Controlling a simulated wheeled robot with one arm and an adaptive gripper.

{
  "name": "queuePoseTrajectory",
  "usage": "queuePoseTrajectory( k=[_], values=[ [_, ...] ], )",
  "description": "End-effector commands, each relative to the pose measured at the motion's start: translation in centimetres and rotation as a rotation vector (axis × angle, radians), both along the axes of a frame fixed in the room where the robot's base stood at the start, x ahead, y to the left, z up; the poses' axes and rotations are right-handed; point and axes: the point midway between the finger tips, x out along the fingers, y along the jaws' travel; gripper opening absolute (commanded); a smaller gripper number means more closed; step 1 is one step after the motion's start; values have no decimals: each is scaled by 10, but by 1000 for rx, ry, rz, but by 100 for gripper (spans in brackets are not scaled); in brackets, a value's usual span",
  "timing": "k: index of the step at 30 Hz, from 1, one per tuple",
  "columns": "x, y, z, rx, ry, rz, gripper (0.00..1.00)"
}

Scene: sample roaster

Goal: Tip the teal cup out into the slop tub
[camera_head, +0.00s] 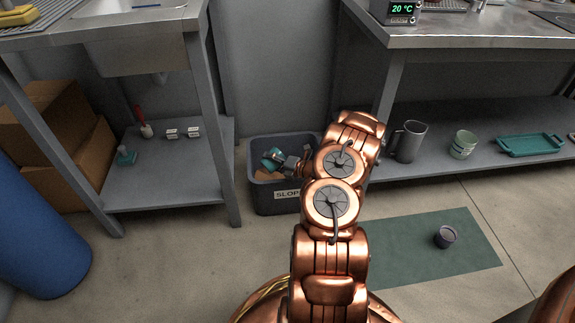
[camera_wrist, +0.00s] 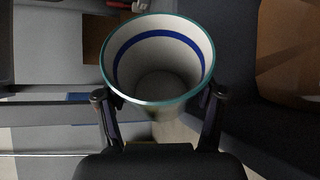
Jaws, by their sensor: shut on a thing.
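The teal cup (camera_head: 271,158) is at the slop tub's opening in the head view, tilted on its side. In the wrist view the cup (camera_wrist: 158,104) shows its teal rim, pale inside and blue band. I see down to a greyish bottom and make out no contents. My gripper (camera_head: 283,163) is shut on the cup, one finger on each side of it in the wrist view (camera_wrist: 159,96). The dark grey slop tub (camera_head: 262,198) stands on the floor with a SLOP label on its front. Part of its opening is hidden by my arm.
A sink stand (camera_head: 170,190) is left of the tub, with a brush and small items on its shelf. A small dark cup (camera_head: 445,237) stands on a green mat (camera_head: 420,262).

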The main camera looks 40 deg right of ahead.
Motion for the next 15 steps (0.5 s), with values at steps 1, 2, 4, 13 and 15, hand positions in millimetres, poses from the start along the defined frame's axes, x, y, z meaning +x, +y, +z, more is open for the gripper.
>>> queuePoseTrajectory(
  k=[1, 2, 4, 13, 15],
  values=[
    [1, 1, -1, -20, 2, -1, 14],
    [1, 1, -2, -33, 4, -1, 14],
    [1, 1, -3, -57, 6, -2, 14],
    [1, 2, -5, -88, 7, 0, 14],
    [1, 3, -6, -109, 8, 1, 14]
  ],
)
